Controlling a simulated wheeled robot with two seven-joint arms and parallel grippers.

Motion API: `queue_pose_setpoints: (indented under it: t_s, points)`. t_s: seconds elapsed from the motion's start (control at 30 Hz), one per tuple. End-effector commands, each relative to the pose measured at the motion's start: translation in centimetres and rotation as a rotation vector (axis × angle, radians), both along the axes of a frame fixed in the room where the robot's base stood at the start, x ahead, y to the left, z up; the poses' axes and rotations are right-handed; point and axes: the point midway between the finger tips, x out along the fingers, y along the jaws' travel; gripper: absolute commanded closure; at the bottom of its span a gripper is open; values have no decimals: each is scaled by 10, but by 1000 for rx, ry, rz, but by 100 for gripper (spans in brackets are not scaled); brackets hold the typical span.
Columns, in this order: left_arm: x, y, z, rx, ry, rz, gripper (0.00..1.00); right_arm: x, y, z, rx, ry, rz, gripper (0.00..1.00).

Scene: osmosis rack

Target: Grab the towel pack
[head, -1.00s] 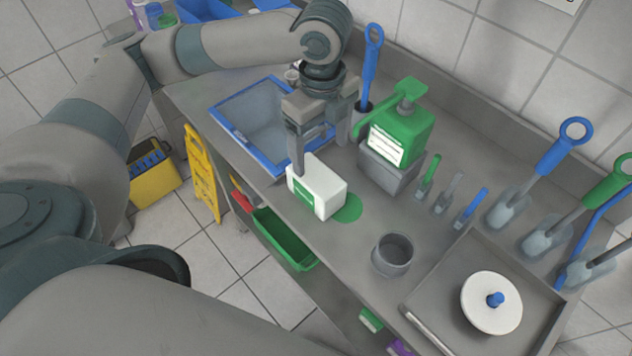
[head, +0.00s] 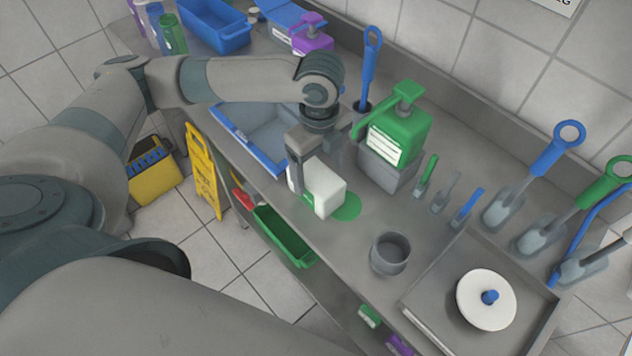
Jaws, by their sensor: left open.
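The towel pack (head: 326,194) is a white box-like pack with a green label on its front. It sits on the grey counter, partly over a green round patch (head: 346,207). My left gripper (head: 314,180) is open and points down at the pack. One finger is in front of the pack's left part; the other finger is mostly hidden behind the pack, so I cannot tell whether either touches it. My right gripper is not in view.
A blue-rimmed basin (head: 250,140) lies left of the pack. A green dispenser (head: 400,128) on a grey block stands close behind it at the right. A grey cup (head: 390,252) and a tray (head: 430,290) with a white lid (head: 486,300) are to the right.

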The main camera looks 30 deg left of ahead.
Motion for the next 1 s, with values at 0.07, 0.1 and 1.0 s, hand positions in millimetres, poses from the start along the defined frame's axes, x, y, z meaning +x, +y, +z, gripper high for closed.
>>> queue_pose_setpoints:
  t_s: [0.07, 0.1, 1.0]
  points:
    - [-2, 3, -7, 2, 5, 2, 22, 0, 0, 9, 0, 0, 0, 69]
    - [-3, 3, -12, 1, 6, 3, 22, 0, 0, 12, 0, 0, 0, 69]
    - [-2, 3, -39, 0, 0, 0, 62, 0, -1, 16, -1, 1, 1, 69]
